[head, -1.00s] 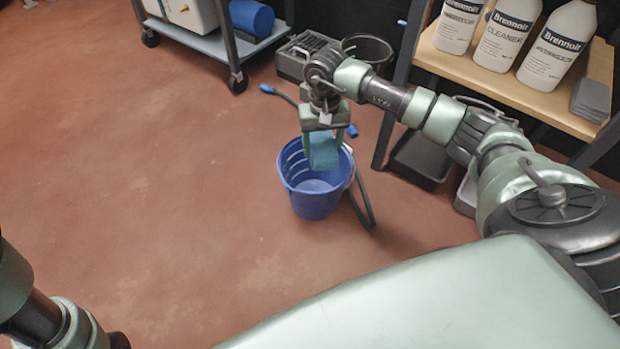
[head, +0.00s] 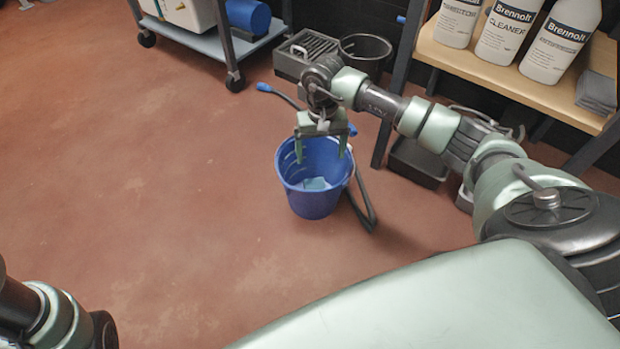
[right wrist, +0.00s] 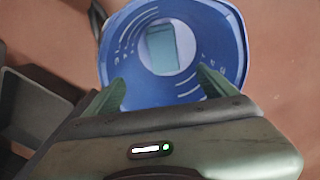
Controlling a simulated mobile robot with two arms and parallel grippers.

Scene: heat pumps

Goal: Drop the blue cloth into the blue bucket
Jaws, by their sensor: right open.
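The blue bucket (head: 314,199) stands upright on the red floor. The blue cloth (head: 316,183) lies inside it, on the bottom. In the right wrist view the cloth (right wrist: 163,48) shows as a pale blue-green rectangle on the floor of the bucket (right wrist: 208,52). My right gripper (head: 322,152) is open and empty above the bucket's mouth, with its fingers pointing down. In the right wrist view the two fingers of my right gripper (right wrist: 160,88) are apart, with nothing between them. My left arm shows at the lower left, but its gripper is out of view.
A wooden shelf (head: 510,77) with white bottles (head: 505,28) stands at the right. A black bin (head: 366,50) and grey crate (head: 303,54) are behind. The floor at the left is clear.

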